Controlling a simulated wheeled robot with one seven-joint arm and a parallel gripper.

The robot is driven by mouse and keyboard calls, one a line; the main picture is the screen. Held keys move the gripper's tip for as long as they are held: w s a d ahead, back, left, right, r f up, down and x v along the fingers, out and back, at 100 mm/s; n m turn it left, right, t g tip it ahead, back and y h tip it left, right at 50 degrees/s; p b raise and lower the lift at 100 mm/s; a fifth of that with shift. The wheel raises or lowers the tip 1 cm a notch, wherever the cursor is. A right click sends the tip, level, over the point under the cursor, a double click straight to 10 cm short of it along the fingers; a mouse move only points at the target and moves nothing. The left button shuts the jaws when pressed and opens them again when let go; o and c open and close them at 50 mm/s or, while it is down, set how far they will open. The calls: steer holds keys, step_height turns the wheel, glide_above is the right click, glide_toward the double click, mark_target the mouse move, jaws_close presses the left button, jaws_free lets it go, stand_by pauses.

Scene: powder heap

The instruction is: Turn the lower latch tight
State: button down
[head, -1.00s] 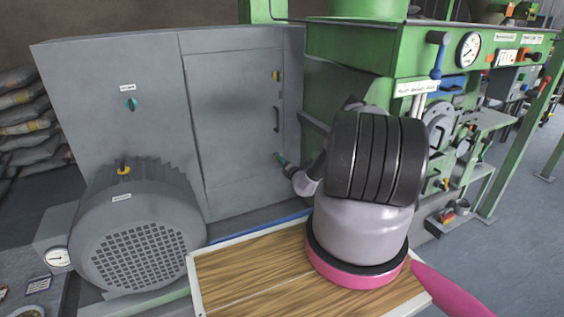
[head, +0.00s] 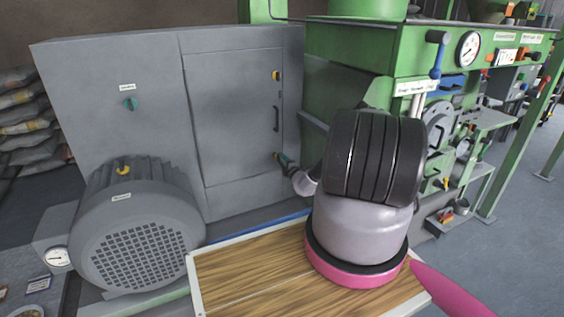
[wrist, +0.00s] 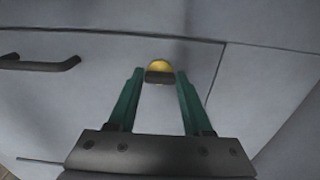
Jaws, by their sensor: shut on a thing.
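The lower latch shows in the wrist view as a yellow round base (wrist: 159,65) with a dark bar (wrist: 160,78) across it. My gripper (wrist: 160,78) has its green fingers on either side of that bar and is shut on it. In the head view my gripper (head: 277,156) is at the lower right edge of the grey cabinet door (head: 235,120). There its fingers hide the lower latch. The upper latch (head: 276,76) is a small yellow knob near the door's top right corner.
A dark door handle (head: 276,119) sits between the two latches and also shows in the wrist view (wrist: 40,65). A grey motor (head: 135,225) stands at left front. A wooden-topped surface (head: 240,275) lies below my arm. Green machinery (head: 345,60) stands at right.

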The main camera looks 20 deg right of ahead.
stand_by(0.4)
steer(key=shift+c, duration=1.6)
jaws_free()
steer(key=shift+s, duration=0.1)
steer(key=s, duration=1)
steer(key=shift+s+d, duration=0.2)
steer(key=shift+s, duration=0.15)
